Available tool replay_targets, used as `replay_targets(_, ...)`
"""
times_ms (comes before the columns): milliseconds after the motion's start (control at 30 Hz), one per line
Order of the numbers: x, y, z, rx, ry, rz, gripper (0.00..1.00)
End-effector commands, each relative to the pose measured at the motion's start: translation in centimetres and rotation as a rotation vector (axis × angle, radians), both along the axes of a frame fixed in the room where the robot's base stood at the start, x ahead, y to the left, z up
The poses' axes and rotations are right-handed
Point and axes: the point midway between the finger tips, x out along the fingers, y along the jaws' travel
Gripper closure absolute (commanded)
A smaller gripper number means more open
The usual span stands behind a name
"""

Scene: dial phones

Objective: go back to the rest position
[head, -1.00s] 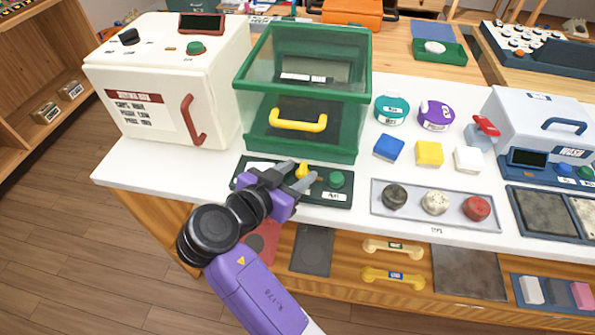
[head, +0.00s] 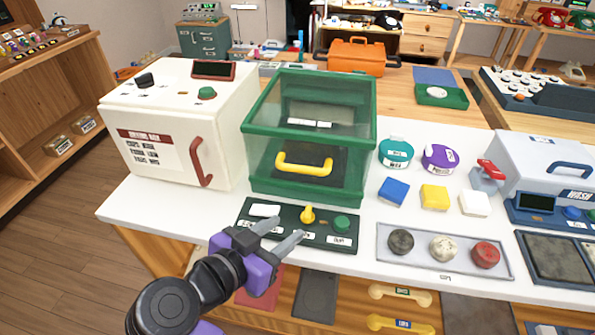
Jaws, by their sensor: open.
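My gripper (head: 284,234) is in the head view, at the lower middle. Its two grey fingers are apart with nothing between them. It is in front of the dark green control panel (head: 262,232) and overlaps the panel's near edge in the picture; I cannot tell whether it touches. The panel carries a yellow knob (head: 308,215), a green button (head: 341,223) and a white part (head: 265,210). Part of the panel's front edge and its labels are hidden behind the fingers.
A green glass-fronted case (head: 357,178) with a yellow handle stands behind the panel. A white oven-like box (head: 225,120) is at left. Coloured blocks, tape rolls and a grey tray (head: 384,262) of round pieces lie to the right. Floor (head: 60,250) is open at left.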

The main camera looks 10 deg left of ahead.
Motion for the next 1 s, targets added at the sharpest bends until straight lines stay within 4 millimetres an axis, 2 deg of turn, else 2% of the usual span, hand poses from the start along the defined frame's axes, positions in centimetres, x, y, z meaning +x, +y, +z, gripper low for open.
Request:
replay_targets(167,0.1,0.1,0.1,-0.017,0.005,0.011,0.58)
replay_targets(233,0.6,1.0,0.4,-0.046,0.000,0.067,0.58)
replay_targets(400,2.2,5.7,2.5,-0.083,-0.044,0.326,0.58)
replay_targets(500,2.0,7.8,2.1,-0.098,-0.063,0.494,0.58)
replay_targets(600,1.2,8.4,1.0,-0.108,-0.083,0.640,0.58)
replay_targets(767,-1.0,6.9,-1.3,-0.102,-0.130,0.816,0.58)
replay_targets(867,-2.8,4.8,-2.4,-0.090,-0.168,0.883,0.58)
replay_targets(1000,-5.5,1.0,-3.1,-0.068,-0.227,0.926,0.58)
